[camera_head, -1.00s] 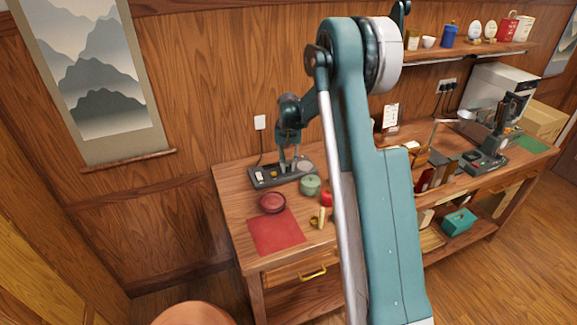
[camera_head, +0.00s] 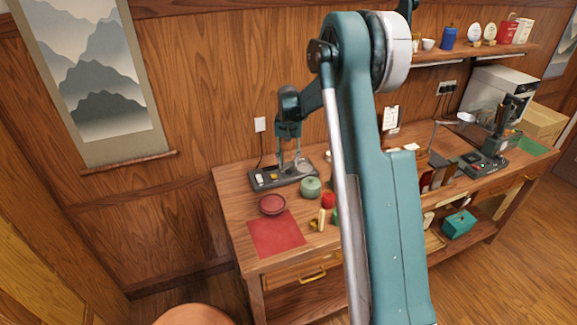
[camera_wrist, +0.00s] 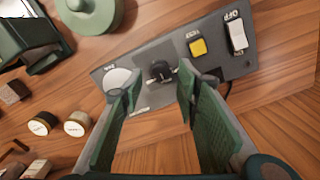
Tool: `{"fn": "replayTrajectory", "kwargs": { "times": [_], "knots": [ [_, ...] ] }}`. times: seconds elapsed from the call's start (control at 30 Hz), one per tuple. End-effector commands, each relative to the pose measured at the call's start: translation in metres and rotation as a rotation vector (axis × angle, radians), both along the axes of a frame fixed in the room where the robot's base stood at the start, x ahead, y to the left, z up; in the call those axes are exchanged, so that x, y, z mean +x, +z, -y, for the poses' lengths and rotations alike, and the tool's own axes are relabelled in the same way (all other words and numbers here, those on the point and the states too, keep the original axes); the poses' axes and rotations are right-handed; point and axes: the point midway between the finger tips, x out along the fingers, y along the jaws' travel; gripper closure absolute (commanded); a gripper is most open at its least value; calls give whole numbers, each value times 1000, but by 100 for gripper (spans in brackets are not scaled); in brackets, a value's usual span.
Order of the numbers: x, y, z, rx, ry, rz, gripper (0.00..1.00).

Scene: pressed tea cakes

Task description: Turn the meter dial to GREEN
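The grey meter panel (camera_wrist: 165,75) lies on the table at an angle in the wrist view; it also shows at the back left of the table in the head view (camera_head: 262,182). A black dial knob (camera_wrist: 160,71) with a light pointer mark sits near its middle. A round white disc (camera_wrist: 118,79) is left of the knob, partly hidden by a finger. My gripper (camera_wrist: 158,82) is open, with its green-padded fingers on either side of the knob and visible gaps to it. My gripper also shows over the panel in the head view (camera_head: 291,163).
The panel also has a yellow button (camera_wrist: 197,47) and a white OFF/ON switch (camera_wrist: 237,35). A green lidded pot (camera_head: 311,187) stands close to the panel. A red bowl (camera_head: 272,205) and red mat (camera_head: 276,234) lie further forward. Small round pieces (camera_wrist: 77,124) lie left of my gripper.

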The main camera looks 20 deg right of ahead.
Motion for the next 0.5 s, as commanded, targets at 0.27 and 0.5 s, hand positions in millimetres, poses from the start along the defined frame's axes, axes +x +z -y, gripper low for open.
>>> {"fn": "replayTrajectory", "kwargs": {
  "times": [0.27, 0.5],
  "knots": [
    [-1, 46, 0, 0, 0, 0, 68],
    [0, 72, 0, 0, 0, 0, 68]
  ]
}}
